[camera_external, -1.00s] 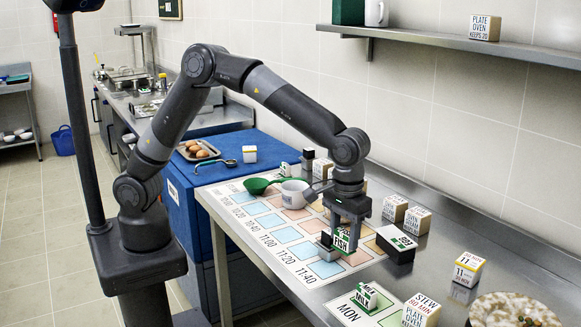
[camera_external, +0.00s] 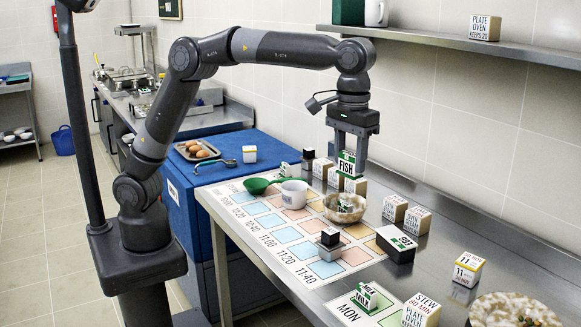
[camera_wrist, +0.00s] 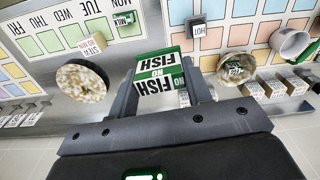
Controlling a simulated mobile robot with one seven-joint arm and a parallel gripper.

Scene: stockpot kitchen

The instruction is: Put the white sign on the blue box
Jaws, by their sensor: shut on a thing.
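My gripper (camera_external: 352,150) is shut on a white and green sign (camera_external: 346,164) reading "NO FISH" and holds it up above the work table. In the wrist view the sign (camera_wrist: 160,82) sits between the two fingers, its lettering upside down. The large blue box (camera_external: 180,210) stands at the left end of the table, to the left of my gripper. The blue box is not seen in the wrist view.
Below my gripper, a speckled bowl (camera_external: 345,208) and a small dark block (camera_external: 330,238) stand on the printed chart (camera_external: 265,222). Several lettered blocks line the wall side.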

